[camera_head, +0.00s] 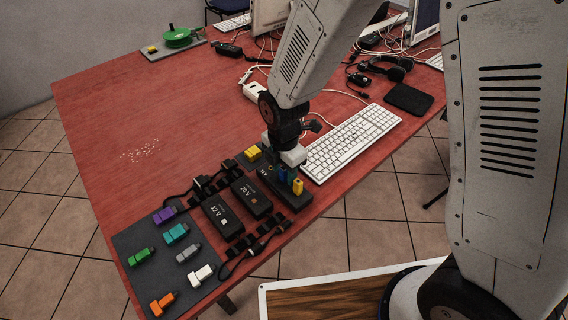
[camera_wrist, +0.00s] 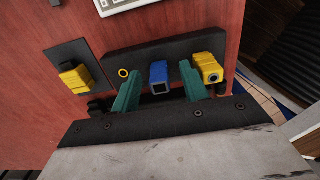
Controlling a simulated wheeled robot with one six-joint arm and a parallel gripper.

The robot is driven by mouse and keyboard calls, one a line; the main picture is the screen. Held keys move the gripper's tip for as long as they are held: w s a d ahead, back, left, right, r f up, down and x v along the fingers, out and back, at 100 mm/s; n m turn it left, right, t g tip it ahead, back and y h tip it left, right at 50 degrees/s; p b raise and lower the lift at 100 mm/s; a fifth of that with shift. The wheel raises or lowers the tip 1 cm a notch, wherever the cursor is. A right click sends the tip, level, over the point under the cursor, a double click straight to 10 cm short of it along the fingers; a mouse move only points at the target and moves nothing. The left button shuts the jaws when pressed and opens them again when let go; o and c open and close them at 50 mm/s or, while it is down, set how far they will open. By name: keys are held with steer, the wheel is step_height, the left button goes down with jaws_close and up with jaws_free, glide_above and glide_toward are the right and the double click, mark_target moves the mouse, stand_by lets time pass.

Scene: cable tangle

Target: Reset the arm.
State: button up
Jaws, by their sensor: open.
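My gripper (camera_wrist: 160,91) is open in the wrist view, with its two green fingers apart. A blue connector (camera_wrist: 158,74) stands in a dark holder block (camera_wrist: 135,56) and shows between the fingers. I cannot tell whether the fingers touch it. A yellow connector (camera_wrist: 211,66) stands at the block's right end, just past the right finger. In the head view my arm reaches down over the table's near right edge.
A yellow piece (camera_head: 252,152) sits on a small dark pad. Two black power bricks (camera_head: 222,215) and a dark mat (camera_head: 140,235) with several coloured connectors lie left. A white keyboard (camera_head: 350,140) lies close right. Cables and a headset are farther back.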

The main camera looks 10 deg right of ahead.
jaws_close()
steer(key=c, duration=0.6)
jaws_free()
steer(key=shift+c, duration=0.2)
jaws_close()
steer(key=shift+r, duration=0.2)
steer(key=shift+r, duration=1.4)
